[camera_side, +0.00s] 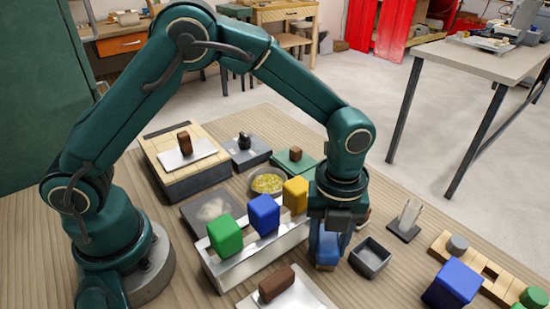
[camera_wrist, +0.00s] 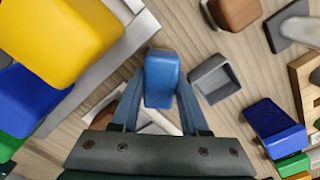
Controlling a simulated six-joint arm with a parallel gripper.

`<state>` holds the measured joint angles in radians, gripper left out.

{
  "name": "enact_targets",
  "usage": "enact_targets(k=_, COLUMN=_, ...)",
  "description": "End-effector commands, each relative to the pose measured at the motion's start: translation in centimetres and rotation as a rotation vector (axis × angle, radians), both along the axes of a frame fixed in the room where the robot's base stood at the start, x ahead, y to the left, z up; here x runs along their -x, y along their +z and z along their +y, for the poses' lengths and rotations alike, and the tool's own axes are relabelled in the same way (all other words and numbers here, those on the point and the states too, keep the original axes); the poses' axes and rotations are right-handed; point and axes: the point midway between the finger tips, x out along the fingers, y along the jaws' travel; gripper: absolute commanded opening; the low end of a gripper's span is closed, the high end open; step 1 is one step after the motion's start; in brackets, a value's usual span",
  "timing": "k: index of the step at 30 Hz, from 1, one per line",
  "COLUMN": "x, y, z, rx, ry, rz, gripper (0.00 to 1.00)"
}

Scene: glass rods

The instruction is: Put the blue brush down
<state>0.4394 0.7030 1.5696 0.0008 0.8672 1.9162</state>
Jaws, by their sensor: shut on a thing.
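My gripper (camera_side: 329,252) points down, just right of the rack's end, and is shut on a blue block-shaped piece, which I take for the blue brush (camera_side: 327,246). In the wrist view the blue brush (camera_wrist: 162,78) sits between the two blue-grey fingers of my gripper (camera_wrist: 160,92). It is low over the wooden table; I cannot tell whether it touches. A light metal rack (camera_side: 258,252) holds a green block (camera_side: 225,236), another blue block (camera_side: 264,214) and a yellow block (camera_side: 295,195).
A small grey open box (camera_side: 370,257) stands close right of my gripper. Farther right are a wooden slotted holder (camera_side: 497,282) and a blue block (camera_side: 452,285). A brown block (camera_side: 276,284) lies on a white plate in front. A yellow-filled bowl (camera_side: 267,181) stands behind the rack.

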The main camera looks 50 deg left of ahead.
Motion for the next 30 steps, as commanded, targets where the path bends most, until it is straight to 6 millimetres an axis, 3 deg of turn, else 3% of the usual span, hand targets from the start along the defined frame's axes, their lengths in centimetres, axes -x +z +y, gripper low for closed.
enact_targets(k=2, x=0.0, y=-0.3, z=0.0, rx=-0.001, ry=0.000, rz=0.002, gripper=0.00)
enact_targets(k=3, x=0.0, y=-0.3, z=0.0, rx=0.000, ry=0.000, rz=0.001, gripper=0.52)
enact_targets(k=4, x=0.0, y=-0.3, z=0.0, rx=-0.001, ry=0.000, rz=0.001, gripper=0.57)
enact_targets(k=17, x=-0.1, y=0.7, z=0.0, rx=0.001, ry=0.000, rz=-0.002, gripper=0.57)
enact_targets(k=30, x=-0.1, y=9.5, z=0.0, rx=0.002, ry=0.000, rz=-0.005, gripper=0.57)
